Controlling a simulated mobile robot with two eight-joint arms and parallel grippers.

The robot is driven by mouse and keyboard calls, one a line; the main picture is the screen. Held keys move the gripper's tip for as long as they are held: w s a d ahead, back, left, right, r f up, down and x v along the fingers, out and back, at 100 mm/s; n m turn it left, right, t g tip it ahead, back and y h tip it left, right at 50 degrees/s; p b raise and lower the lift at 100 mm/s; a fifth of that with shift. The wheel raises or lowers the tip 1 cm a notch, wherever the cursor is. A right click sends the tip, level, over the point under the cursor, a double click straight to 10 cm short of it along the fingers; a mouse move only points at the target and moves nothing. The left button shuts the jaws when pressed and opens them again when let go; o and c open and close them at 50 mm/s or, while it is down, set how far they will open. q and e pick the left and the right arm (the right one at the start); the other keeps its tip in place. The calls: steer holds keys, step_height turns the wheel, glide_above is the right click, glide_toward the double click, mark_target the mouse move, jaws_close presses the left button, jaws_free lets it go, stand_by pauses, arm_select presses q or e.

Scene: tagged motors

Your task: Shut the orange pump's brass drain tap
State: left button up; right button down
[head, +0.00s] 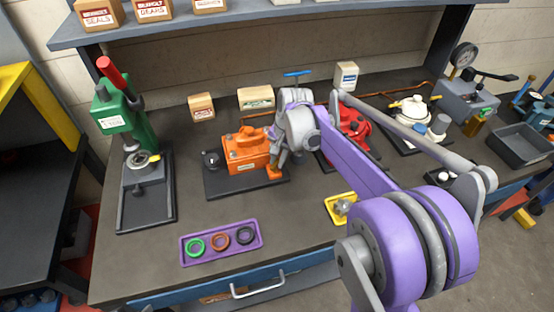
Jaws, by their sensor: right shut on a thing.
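The orange pump (246,152) stands on a dark base plate (222,183) in the middle of the bench. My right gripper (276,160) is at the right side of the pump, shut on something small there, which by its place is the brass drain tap. The tap itself is hidden by the gripper, so its handle angle cannot be told. My purple right arm covers much of the area to the right of the pump. My left gripper is not in view.
A green press (126,115) stands to the left. A purple tray (222,242) with coloured rings lies in front. A red pump (355,130) and a cream-white pump (411,110) stand right, partly behind my arm. A yellow tray (338,213) lies near the front edge.

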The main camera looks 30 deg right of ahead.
steer(key=m, duration=0.4)
steer(key=shift+s+a+m+h+b, duration=0.1)
steer(key=shift+s+m+h+b, duration=0.2)
steer(key=shift+h, duration=0.1)
steer(key=shift+s+m+h, duration=0.15)
steer(key=shift+m+h, duration=0.25)
steer(key=shift+m, duration=1.9)
steer(key=c, duration=0.8)
jaws_free()
steer(key=shift+a, duration=0.1)
steer(key=shift+c, duration=0.2)
step_height(320, 180, up, 11)
steer(key=s, duration=0.2)
steer(key=shift+a+f, duration=0.15)
steer(key=shift+a, duration=0.1)
steer(key=shift+s+f, duration=0.1)
